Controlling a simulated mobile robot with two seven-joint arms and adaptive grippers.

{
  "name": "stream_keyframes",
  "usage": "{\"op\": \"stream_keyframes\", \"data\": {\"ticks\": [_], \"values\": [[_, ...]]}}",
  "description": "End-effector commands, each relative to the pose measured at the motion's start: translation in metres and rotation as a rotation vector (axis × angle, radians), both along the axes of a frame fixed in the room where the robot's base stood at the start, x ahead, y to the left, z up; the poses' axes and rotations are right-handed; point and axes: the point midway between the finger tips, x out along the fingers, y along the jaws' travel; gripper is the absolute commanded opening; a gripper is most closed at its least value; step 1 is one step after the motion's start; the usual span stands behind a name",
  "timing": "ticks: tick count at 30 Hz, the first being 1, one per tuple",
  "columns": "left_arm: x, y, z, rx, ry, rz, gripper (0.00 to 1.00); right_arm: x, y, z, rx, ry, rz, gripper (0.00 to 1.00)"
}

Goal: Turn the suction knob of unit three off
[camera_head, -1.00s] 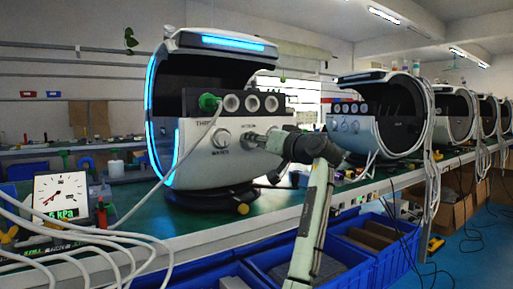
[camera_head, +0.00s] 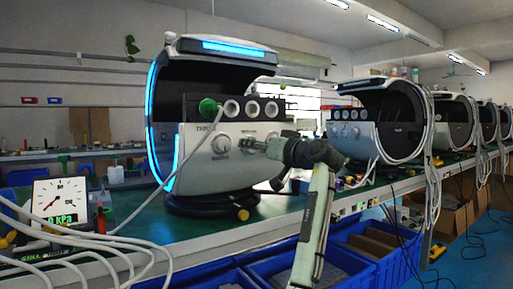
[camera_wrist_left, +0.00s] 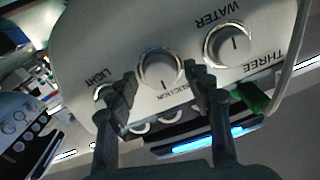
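Unit three (camera_head: 200,160) is a white rounded machine with blue lights; its THREE label also shows in the left wrist view (camera_wrist_left: 263,67). Its suction knob (camera_wrist_left: 160,68) is a silver dial with a dark pointer line, between the water knob (camera_wrist_left: 227,43) and the light knob (camera_wrist_left: 103,93). My left gripper (camera_wrist_left: 160,88) is open, its two dark fingers apart on either side of the suction knob, with no grip on it visible. In the head view my left gripper (camera_head: 277,148) is in front of the panel and largely covers that knob. My right gripper is out of view.
A pressure gauge (camera_head: 60,203) at the left reads 0 kPa. White hoses (camera_head: 110,250) cross the bench front. More machines (camera_head: 375,120) stand to the right, with blue bins (camera_head: 350,262) below the bench. A green connector (camera_head: 208,106) sits on unit three.

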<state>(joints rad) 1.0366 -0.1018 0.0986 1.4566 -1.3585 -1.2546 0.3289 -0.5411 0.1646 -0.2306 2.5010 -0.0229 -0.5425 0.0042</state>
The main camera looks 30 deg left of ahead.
Motion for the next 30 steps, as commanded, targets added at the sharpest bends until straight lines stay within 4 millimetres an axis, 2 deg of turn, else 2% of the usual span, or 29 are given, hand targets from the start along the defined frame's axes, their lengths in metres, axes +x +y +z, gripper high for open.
{"op": "stream_keyframes", "data": {"ticks": [8,11,14,24,30], "values": [[0.0,-0.001,0.001,0.001,0.0,0.0,0.53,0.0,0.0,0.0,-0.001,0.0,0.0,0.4],[-0.003,-0.008,0.0,0.001,-0.002,-0.001,0.53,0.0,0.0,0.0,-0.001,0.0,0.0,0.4],[-0.008,-0.022,0.0,0.002,-0.001,-0.003,0.53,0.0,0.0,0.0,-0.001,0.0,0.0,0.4],[-0.035,-0.087,0.0,0.001,0.0,-0.003,0.53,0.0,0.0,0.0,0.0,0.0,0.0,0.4],[-0.044,-0.108,0.0,0.001,0.0,-0.001,0.53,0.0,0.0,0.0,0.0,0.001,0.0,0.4]]}}
